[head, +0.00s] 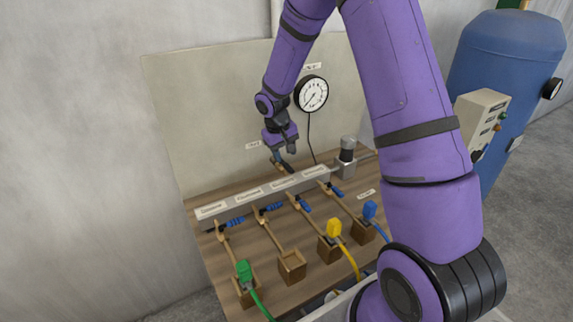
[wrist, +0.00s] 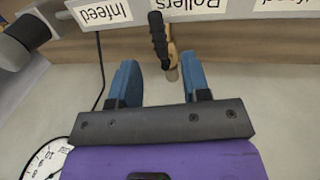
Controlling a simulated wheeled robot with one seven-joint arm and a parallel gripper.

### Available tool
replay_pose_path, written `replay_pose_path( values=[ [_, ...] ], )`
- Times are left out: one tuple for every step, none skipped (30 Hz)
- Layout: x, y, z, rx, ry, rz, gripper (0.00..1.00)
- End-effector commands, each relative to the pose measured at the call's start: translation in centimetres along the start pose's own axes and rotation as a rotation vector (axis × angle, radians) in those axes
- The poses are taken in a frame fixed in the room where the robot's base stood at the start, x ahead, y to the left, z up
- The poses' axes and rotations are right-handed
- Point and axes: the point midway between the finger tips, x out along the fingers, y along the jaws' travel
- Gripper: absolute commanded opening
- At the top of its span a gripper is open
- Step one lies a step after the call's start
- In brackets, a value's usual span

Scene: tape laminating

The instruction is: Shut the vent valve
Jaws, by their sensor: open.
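A valve with a black lever handle (wrist: 158,36) and a brass body (wrist: 171,52) sits at the back of the grey manifold (head: 225,206); I take it for the vent valve. In the wrist view it lies between my gripper's two blue fingers (wrist: 158,78), near their tips. The handle runs roughly in line with the fingers. I cannot tell whether the fingers touch it. In the head view my gripper (head: 283,163) points down just behind the manifold and largely hides this valve. My gripper is open and holds nothing.
Several blue-handled valves (head: 236,223) line the manifold's front. A pressure gauge (head: 311,94) hangs on the back panel.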

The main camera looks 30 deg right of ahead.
Motion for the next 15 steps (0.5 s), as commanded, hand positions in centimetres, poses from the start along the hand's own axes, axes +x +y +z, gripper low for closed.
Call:
replay_pose_path(
  values=[
    [1.0,0.0,0.1,-0.001,-0.005,0.0,0.43],
    [1.5,0.0,0.0,-0.002,-0.003,0.0,0.43],
    [2.1,0.0,0.0,-0.001,-0.003,0.0,0.43],
    [2.6,0.0,0.1,0.0,-0.004,0.0,0.43],
    [3.0,0.0,0.1,0.0,-0.003,0.0,0.43],
    [3.4,0.0,0.0,0.0,-0.002,0.0,0.43],
    [3.8,0.0,0.0,-0.001,-0.002,0.001,0.43],
    [4.1,0.0,0.0,-0.001,-0.002,0.001,0.43],
    [4.4,0.1,0.0,0.0,-0.002,0.001,0.43],
    [4.6,0.0,0.0,0.0,-0.001,0.001,0.43],
    [4.8,0.0,0.0,0.001,0.0,0.001,0.43],
    [4.9,0.0,0.0,0.001,0.0,0.0,0.43],
    [5.0,0.0,0.0,0.001,0.0,0.0,0.43],
    [5.1,0.0,0.0,0.001,0.0,0.0,0.43],
    [5.2,0.0,0.0,0.001,0.0,0.0,0.43]
  ],
)
